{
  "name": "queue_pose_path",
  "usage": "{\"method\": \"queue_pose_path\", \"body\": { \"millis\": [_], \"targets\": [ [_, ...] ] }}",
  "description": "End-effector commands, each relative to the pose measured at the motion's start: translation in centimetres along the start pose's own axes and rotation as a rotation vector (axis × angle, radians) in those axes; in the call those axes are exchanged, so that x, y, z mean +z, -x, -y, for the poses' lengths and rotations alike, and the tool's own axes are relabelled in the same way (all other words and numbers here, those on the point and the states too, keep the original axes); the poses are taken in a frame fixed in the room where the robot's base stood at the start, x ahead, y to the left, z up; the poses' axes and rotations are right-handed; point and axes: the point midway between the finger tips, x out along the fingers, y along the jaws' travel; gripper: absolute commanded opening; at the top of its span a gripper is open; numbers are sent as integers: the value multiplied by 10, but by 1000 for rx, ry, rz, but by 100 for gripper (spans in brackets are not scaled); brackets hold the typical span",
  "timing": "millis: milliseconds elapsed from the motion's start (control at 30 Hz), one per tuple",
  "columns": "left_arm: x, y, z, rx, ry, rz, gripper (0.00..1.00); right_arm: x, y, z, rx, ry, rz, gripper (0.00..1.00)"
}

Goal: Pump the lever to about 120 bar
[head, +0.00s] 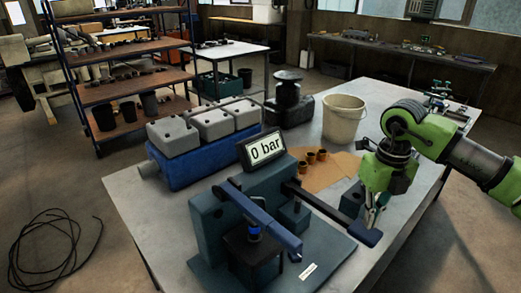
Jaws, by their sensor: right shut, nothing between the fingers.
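The gauge display (262,149) reads "0 bar" on top of the dark teal pump stand (213,220). The lever (322,206) is a dark bar running from the stand toward the right, with a broader bluish end (365,238). My right gripper (372,217) is shut and empty, pointing down close to the lever's outer end. Whether it touches the lever cannot be told. A blue-grey bar (262,222) with a bright blue part under it sits at the front of the stand. My left gripper is not in view.
The stand is on a grey workbench (130,196). Behind it are a blue engine block (190,165) with grey covers, a cream bucket (343,118), and several small brass cups (310,157) on a tan sheet. Bare bench lies at the right front.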

Motion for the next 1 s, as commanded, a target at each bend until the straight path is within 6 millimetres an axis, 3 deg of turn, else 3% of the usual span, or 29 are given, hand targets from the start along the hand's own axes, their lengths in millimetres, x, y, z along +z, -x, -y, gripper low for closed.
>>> {"method": "queue_pose_path", "body": {
  "millis": [200, 567, 1000],
  "targets": [
    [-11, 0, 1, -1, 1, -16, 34, 0, 0, 0, 0, 0, 0, 0],
    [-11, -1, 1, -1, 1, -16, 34, 0, -1, 0, 0, 0, 0, 0],
    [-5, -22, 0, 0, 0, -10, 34, 2, -28, -1, 1, 0, 0, 0]
  ]
}}
